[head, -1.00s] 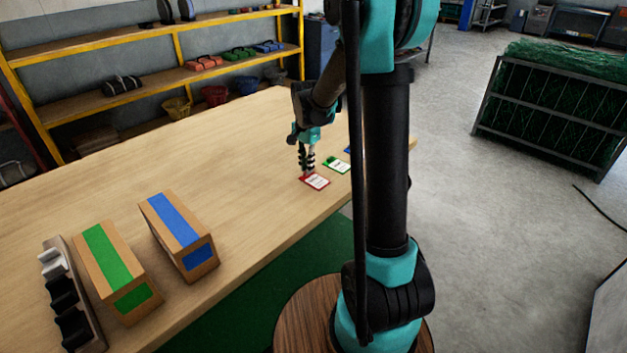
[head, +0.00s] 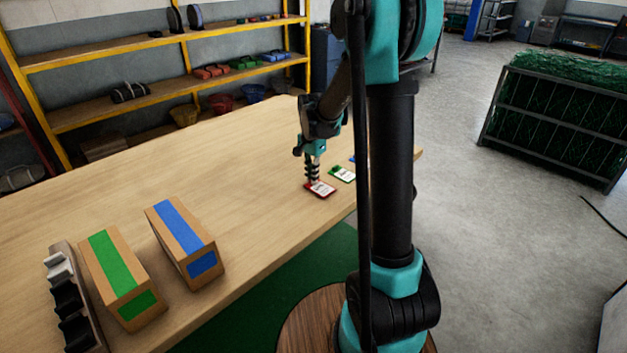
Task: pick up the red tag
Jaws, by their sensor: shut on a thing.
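The red tag (head: 322,190) is a small flat card with a red border and a white label, near the front edge of the wooden table. My gripper (head: 313,184) points down at the tag's far left end and is shut on it. The tag is at or just above the table top; I cannot tell whether it touches. The fingertips are small and dark in this view.
A green tag (head: 342,174) lies just right of the red one, with a blue tag (head: 352,159) partly hidden behind my arm. Boxes with a green stripe (head: 120,277) and a blue stripe (head: 186,243) and a dark-slotted rack (head: 72,300) stand at the left. The table's middle is clear.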

